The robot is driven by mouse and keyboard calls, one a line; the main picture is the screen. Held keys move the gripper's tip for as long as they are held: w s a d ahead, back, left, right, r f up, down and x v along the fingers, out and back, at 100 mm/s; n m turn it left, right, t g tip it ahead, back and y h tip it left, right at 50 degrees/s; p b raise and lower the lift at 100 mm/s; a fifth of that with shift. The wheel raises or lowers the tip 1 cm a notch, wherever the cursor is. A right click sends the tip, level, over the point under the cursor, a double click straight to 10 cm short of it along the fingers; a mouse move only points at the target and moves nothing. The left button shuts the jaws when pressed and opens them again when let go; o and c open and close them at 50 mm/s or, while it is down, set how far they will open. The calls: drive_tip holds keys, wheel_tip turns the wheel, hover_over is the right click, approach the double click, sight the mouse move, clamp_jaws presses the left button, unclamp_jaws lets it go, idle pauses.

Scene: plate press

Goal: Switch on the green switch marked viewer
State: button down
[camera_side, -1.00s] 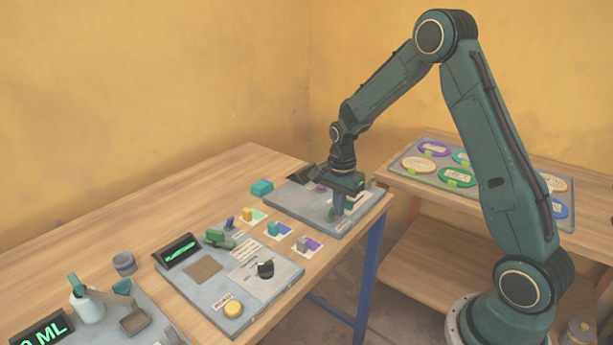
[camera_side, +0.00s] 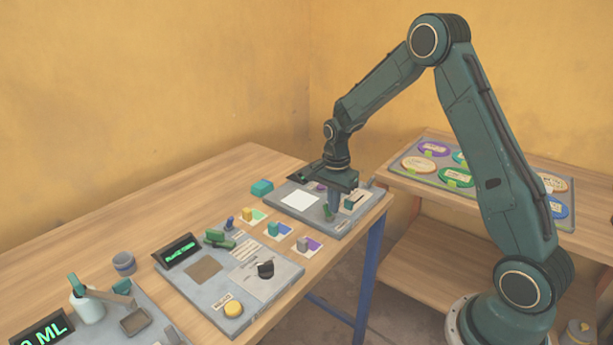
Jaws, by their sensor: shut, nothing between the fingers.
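A grey panel (camera_side: 287,210) lies at the far right end of the table, with a bright white square (camera_side: 300,201) on it. A small green switch (camera_side: 328,214) stands on this panel, to the right of the white square. Its marking is too small to read. My gripper (camera_side: 334,206) is shut and empty, pointing down over the panel close to the green switch. I cannot tell whether the fingertips touch the switch. My gripper hides part of the panel behind it.
Small coloured blocks on cards stand between the panels. A teal block (camera_side: 262,187) sits behind. A side shelf (camera_side: 400,178) holds coloured oval plates.

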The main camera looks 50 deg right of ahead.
wheel_tip(320, 180, up, 7)
drive_tip(key=s, duration=0.1)
idle(1.2)
drive_tip(key=shift+s+f, duration=0.1)
drive_tip(key=s+a+r+n+t, duration=0.3)
drive_tip(key=s+a+r+n, duration=0.65)
drive_tip(key=r, duration=0.35)
drive_tip(key=s+a+r+n+t, duration=0.1)
drive_tip(key=s+a+n, duration=0.1)
drive_tip(key=s+n, duration=0.2)
drive_tip(key=s+a+r+n+t, duration=0.1)
drive_tip(key=s+n, duration=0.3)
drive_tip(key=s, duration=0.7)
drive_tip(key=shift+a+t, duration=0.3)
drive_tip(key=shift+a, duration=0.55)
